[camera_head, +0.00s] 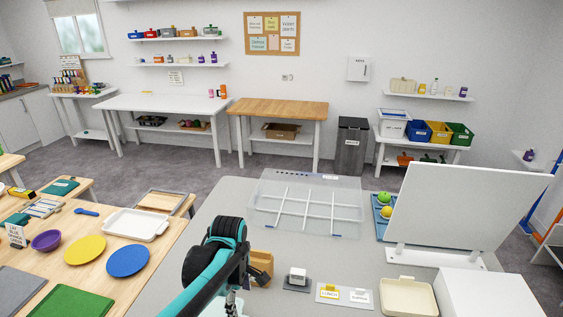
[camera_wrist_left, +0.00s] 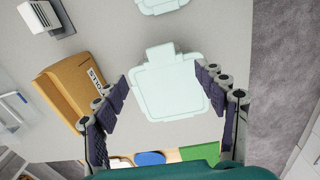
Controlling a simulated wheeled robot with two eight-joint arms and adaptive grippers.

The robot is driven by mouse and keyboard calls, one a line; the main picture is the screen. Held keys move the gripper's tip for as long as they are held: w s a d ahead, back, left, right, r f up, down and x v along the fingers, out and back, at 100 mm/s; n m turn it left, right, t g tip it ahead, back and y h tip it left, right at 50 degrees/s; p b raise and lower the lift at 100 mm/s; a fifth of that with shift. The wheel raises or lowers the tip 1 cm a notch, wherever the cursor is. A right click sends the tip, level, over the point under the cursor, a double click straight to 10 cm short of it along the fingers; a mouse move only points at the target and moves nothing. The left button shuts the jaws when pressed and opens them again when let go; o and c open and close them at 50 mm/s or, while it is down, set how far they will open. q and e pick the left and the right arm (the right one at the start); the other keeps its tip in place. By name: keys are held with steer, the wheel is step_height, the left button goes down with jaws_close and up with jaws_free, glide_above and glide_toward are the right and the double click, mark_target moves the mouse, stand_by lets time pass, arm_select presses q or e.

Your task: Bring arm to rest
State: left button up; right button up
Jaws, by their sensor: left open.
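My left arm (camera_head: 213,262), teal and black, comes in from the bottom of the head view and bends down over the grey table (camera_head: 215,210). My left gripper (camera_head: 235,300) points down near the table's front edge, mostly hidden by the arm. In the left wrist view my left gripper (camera_wrist_left: 163,84) has its dark fingers wide apart with nothing held. A pale mint, board-shaped piece (camera_wrist_left: 170,88) lies on the table below the fingers. My right gripper is not in view.
A labelled wooden box (camera_head: 261,266) stands right beside the arm; it also shows in the left wrist view (camera_wrist_left: 66,95). A small white block (camera_head: 298,275), a clear divided tray (camera_head: 260,208) and an upright white panel (camera_head: 455,215) occupy the table. The table's left part is clear.

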arm_select(q)
steer(key=s+a+f+m+t+b, duration=0.1)
steer(key=s+a+m+t+b, duration=0.1)
steer(key=s+m, duration=0.4)
steer(key=s+a+f+m+t+b, duration=0.1)
steer(key=s+m+t+b, duration=0.3)
steer(key=m, duration=0.5)
steer(key=shift+s+a+f+m+t, duration=0.4)
steer(key=shift+s+a+t, duration=0.1)
steer(key=shift+s, duration=0.75)
